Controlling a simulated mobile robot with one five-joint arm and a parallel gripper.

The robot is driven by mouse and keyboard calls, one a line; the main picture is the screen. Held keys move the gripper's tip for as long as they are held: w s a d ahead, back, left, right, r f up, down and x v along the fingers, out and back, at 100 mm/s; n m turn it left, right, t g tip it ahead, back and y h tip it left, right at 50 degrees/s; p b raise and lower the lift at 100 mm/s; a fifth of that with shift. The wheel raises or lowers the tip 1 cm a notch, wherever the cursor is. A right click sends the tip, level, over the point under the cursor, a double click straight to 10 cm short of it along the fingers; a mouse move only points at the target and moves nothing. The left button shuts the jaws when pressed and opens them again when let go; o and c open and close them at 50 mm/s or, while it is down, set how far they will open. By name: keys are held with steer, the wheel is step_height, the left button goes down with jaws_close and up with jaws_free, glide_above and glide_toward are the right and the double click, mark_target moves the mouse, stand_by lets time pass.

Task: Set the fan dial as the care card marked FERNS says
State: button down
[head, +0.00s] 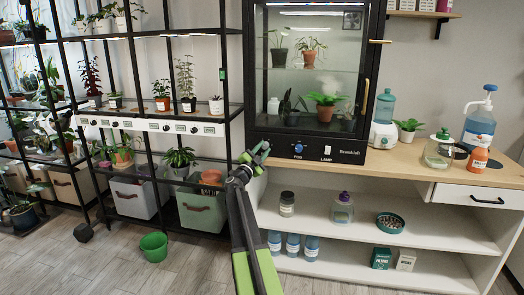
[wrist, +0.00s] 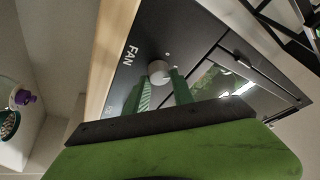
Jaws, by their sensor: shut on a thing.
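In the head view my gripper (head: 259,151) is at the lower left of the black glass plant cabinet (head: 254,117), and the fan dial is not visible there. No card readable as FERNS shows; the labels on the rack are too small to read.
The cabinet front carries a blue FOG dial (head: 298,148) and a LAMP switch (head: 327,149). The cabinet stands on a wooden counter (head: 411,161) with bottles at the right. A black plant rack (head: 243,52) stands close on the left. A green bucket (head: 153,246) is on the floor.

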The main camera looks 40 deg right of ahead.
steer(key=shift+d, duration=0.1)
steer(key=c, duration=1.1)
jaws_free()
steer(key=shift+s+a+f, duration=0.1)
steer(key=shift+a+f, duration=0.1)
steer(key=shift+a, duration=0.2)
steer(key=b+v, duration=0.5)
steer(key=v, duration=1.1)
steer(key=shift+s+a, duration=0.15)
steer(key=shift+a, duration=0.15)
steer(key=shift+a, duration=0.1)
